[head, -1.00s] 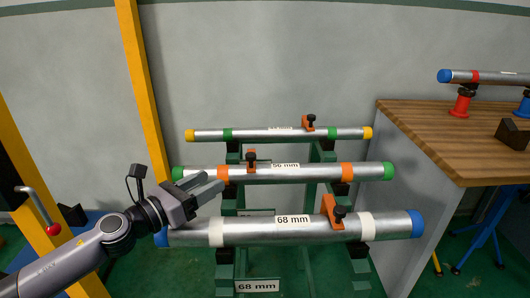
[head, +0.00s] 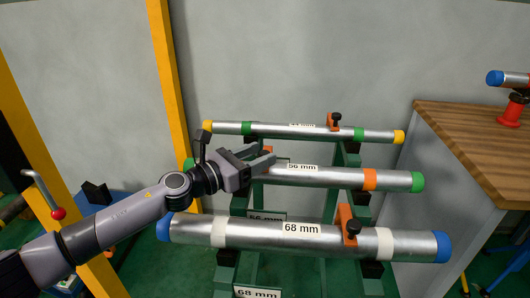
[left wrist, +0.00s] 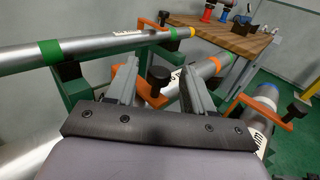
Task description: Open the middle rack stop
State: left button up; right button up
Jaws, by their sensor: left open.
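The middle rack stop is an orange bracket on the middle pipe (head: 325,176), mostly hidden behind my left gripper in the head view; a bit of orange (head: 267,150) shows above the fingers. In the left wrist view the stop's black knob (left wrist: 158,77) and orange arm (left wrist: 150,96) show between the fingers. My left gripper (head: 270,160) is open around the knob's place, fingers on either side; it also shows in the left wrist view (left wrist: 158,82). I cannot tell whether they touch it. My right gripper is not in view.
The near 68 mm pipe (head: 270,237) has its own orange stop (head: 347,225). The far pipe (head: 290,130) has another stop (head: 333,122). A wooden bench (head: 470,130) stands at right. A yellow post (head: 166,60) rises behind my left arm.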

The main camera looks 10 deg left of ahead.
pick_arm(q)
jog(key=shift+x, duration=1.2)
jog(key=shift+c, duration=0.3)
